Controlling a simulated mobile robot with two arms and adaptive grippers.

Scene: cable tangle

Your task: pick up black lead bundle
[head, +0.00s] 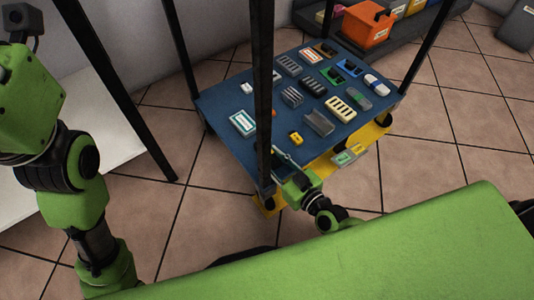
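I cannot make out a black lead bundle for sure. Several small dark items lie on the blue table top (220,103), among them a dark ribbed piece (313,86) and a grey ribbed piece (292,97). My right gripper (282,156) is at the table's near edge, partly behind a black post. Its fingers are too small to tell open from shut. My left arm rises at the left edge of the view, and its fingers do not show.
Black posts (262,90) stand at the table's corners. A grey channel (319,123), a yellow block (296,137) and several other small parts lie on the top. An orange bin (367,24) sits on a dark shelf behind. A white surface (85,130) is at left.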

